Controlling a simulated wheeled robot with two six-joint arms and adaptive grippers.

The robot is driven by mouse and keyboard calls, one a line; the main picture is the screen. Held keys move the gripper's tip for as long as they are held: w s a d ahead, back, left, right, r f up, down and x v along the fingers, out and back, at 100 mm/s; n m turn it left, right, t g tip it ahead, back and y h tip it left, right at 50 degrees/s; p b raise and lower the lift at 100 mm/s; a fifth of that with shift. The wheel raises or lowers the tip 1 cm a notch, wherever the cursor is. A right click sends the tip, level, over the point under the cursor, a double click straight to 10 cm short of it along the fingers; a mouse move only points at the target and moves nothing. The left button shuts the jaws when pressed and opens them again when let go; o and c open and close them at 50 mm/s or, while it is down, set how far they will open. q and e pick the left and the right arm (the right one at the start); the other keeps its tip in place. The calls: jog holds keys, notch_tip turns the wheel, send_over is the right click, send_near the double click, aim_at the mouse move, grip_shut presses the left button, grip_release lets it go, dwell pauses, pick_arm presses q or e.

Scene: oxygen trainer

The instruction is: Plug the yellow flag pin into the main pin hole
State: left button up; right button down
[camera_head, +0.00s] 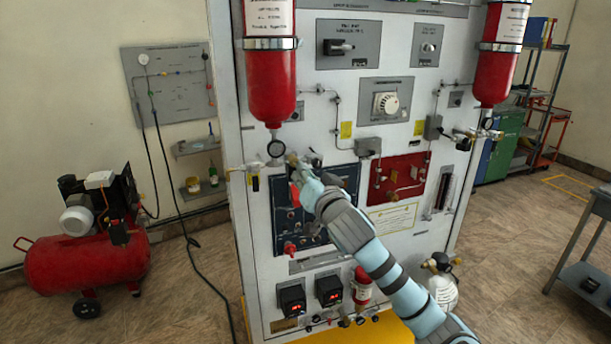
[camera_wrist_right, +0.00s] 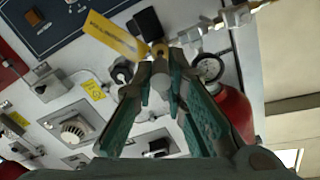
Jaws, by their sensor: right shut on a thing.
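My right gripper (camera_head: 302,166) is in front of the upper part of the dark blue panel, just below the left red cylinder. In the right wrist view its teal fingers (camera_wrist_right: 161,66) are closed on the yellow flag pin. The pin's yellow flag (camera_wrist_right: 114,37) sticks out to the upper left, with dark lettering along it. A black block and brass-coloured part show just beyond the fingertips; I cannot tell whether the pin touches them. The main pin hole cannot be made out in either view. My left gripper is not in view.
The left red cylinder (camera_head: 270,85) and its round gauge (camera_head: 276,149) are close to the gripper; the gauge also shows in the wrist view (camera_wrist_right: 209,69). A red panel (camera_head: 399,178) and a white dial (camera_head: 386,103) lie to the right. A red compressor (camera_head: 85,259) stands on the floor.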

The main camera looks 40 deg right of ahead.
jog(key=shift+p+x, duration=0.45)
jog(key=shift+x, duration=1.4)
jog(key=c, duration=1.5)
grip_release()
jog(key=shift+w, duration=0.15)
jog(key=shift+c, duration=0.2)
jog(key=v, duration=1.2)
